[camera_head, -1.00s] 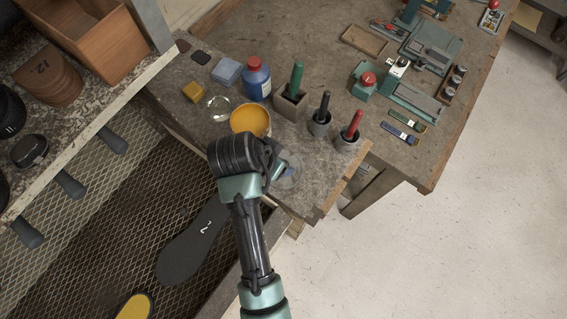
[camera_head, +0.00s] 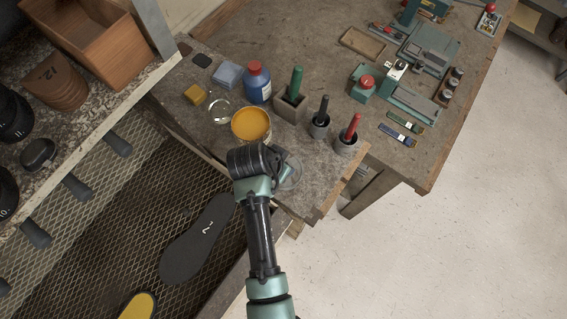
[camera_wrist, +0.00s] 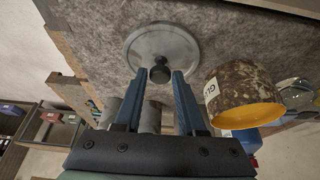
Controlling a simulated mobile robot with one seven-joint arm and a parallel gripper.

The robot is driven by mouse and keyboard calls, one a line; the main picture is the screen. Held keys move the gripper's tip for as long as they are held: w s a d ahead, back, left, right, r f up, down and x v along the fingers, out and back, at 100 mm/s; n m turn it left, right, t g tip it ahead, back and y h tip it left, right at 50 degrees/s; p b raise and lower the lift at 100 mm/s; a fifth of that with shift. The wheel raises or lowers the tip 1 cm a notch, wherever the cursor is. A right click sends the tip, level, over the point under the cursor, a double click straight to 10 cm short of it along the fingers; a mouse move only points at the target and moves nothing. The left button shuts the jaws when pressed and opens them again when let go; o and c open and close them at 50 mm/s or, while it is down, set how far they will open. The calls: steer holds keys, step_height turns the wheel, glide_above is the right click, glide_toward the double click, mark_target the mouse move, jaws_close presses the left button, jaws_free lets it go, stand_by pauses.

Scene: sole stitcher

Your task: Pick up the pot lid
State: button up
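The pot lid is a round grey metal disc with a dark knob, and it lies flat on the workbench. In the wrist view the pot lid (camera_wrist: 178,42) is just beyond my fingertips, and its knob (camera_wrist: 160,70) shows between them. In the head view only part of the lid (camera_head: 292,178) shows beside my wrist; the rest is hidden. My gripper (camera_wrist: 158,73) is open, one finger on each side of the knob. I cannot tell whether the fingers touch it. The open glue pot (camera_wrist: 228,92) with yellow contents stands close by, also in the head view (camera_head: 251,124).
Tools in holders, including a green-handled one (camera_head: 296,82) and a red-handled one (camera_head: 353,127), stand beyond the lid. A blue bottle (camera_head: 257,82) stands behind the pot. The bench's front corner (camera_head: 312,218) is near the lid. A shelf unit is at left.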

jaws_close()
steer(key=shift+r, duration=0.1)
